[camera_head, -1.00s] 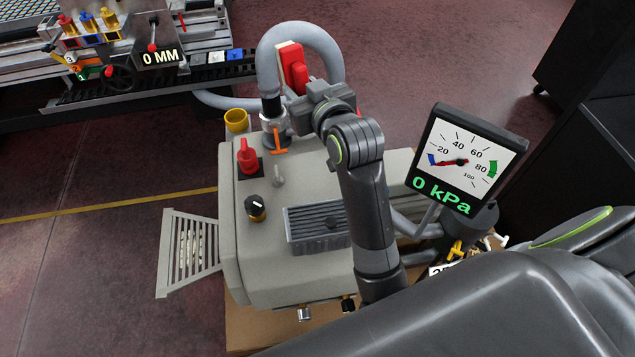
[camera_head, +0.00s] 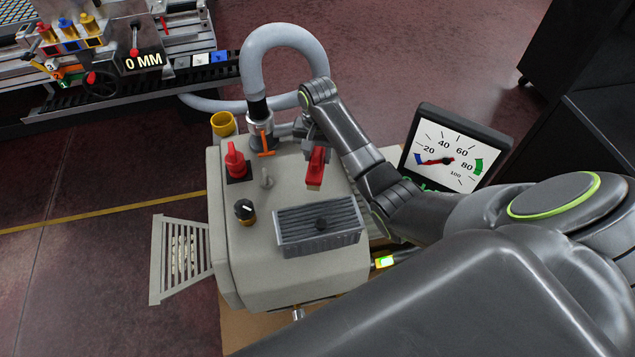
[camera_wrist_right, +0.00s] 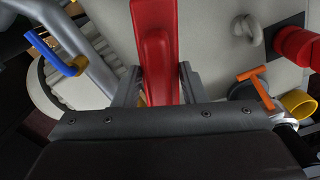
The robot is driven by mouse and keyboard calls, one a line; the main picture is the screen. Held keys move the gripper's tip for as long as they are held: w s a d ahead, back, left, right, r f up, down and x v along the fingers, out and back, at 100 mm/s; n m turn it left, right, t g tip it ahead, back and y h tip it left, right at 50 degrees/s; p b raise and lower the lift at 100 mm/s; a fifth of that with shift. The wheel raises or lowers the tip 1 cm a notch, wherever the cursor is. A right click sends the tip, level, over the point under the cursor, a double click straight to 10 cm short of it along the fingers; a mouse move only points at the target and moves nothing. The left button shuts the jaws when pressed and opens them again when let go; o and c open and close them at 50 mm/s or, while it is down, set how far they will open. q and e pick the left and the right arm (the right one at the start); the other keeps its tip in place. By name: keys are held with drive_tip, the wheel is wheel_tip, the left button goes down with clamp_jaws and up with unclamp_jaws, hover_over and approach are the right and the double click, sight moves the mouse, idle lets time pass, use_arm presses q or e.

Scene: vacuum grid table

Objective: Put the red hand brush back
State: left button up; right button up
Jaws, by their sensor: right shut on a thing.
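The red hand brush (camera_head: 316,165) is in my right gripper (camera_head: 315,145), over the top of the beige machine box (camera_head: 285,180). Its pale bristle edge shows at the end toward the front. The brush lies behind the grey slatted tray and right of the red knob. In the right wrist view the red brush (camera_wrist_right: 155,45) runs away between the two fingers of the right gripper (camera_wrist_right: 159,85), which are shut on it. I cannot tell whether the brush touches the box top. My left gripper is not in view.
A grey slatted tray (camera_head: 318,235), a red knob (camera_head: 236,160), a black dial (camera_head: 245,211) and an orange-handled valve (camera_head: 265,143) stand on the box. A yellow cup (camera_head: 223,123) and a thick grey hose (camera_head: 285,38) are behind. A pressure gauge (camera_head: 448,158) stands right.

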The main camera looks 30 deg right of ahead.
sight(317, 150)
wheel_tip(317, 150, down, 5)
drive_tip(key=shift+r, duration=0.1)
drive_tip(key=shift+f+b, duration=0.45)
drive_tip(key=shift+f, duration=1.6)
drive_tip(key=shift+c, duration=0.3)
drive_tip(key=o, duration=0.9)
drive_tip(key=shift+o, duration=0.2)
drive_tip(key=shift+r, duration=0.1)
wheel_tip(317, 150, up, 12)
drive_tip(key=shift+f+p, duration=0.1)
drive_tip(key=shift+p, duration=0.5)
